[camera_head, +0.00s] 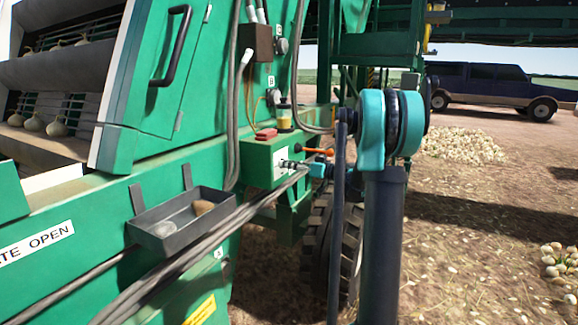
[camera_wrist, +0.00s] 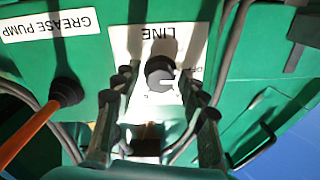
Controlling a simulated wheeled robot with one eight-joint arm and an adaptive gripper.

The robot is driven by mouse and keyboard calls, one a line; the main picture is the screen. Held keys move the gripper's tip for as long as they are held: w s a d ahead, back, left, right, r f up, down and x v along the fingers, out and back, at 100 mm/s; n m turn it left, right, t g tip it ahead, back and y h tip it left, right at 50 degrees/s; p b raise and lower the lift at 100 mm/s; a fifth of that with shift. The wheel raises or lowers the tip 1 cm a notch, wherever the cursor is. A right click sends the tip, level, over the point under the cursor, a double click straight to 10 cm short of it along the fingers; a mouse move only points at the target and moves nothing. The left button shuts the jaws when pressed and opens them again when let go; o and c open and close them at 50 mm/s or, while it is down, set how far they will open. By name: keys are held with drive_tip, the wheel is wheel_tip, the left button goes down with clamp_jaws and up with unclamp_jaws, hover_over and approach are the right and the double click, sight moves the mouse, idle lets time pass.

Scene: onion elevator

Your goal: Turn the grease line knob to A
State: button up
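In the wrist view, a round black knob (camera_wrist: 158,71) sits on a white plate (camera_wrist: 118,42) marked LINE, seen upside down. A small C shows near the knob and partly covered lettering lies at its right. A pale patch lies on the knob's face; I cannot tell which mark it points to. My gripper (camera_wrist: 160,80) is open, with one finger on each side of the knob; contact is not visible. In the head view my gripper (camera_head: 285,164) reaches the white plate on the green box (camera_head: 258,160) from the right, and the knob is hidden or too small.
An orange-handled lever (camera_head: 318,151) sticks out just above my gripper; it also shows in the wrist view (camera_wrist: 40,130), near the GREASE PUMP label (camera_wrist: 48,27). A red object (camera_head: 265,134) lies on the box. Hoses (camera_head: 215,235) and a grey tray (camera_head: 180,222) are at the left.

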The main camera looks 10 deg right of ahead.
clamp_jaws()
drive_tip(key=shift+m, duration=0.3)
drive_tip(key=m, duration=1.1)
drive_tip(key=shift+d, duration=0.1)
idle(0.4)
drive_tip(key=shift+o, duration=1.3)
unclamp_jaws()
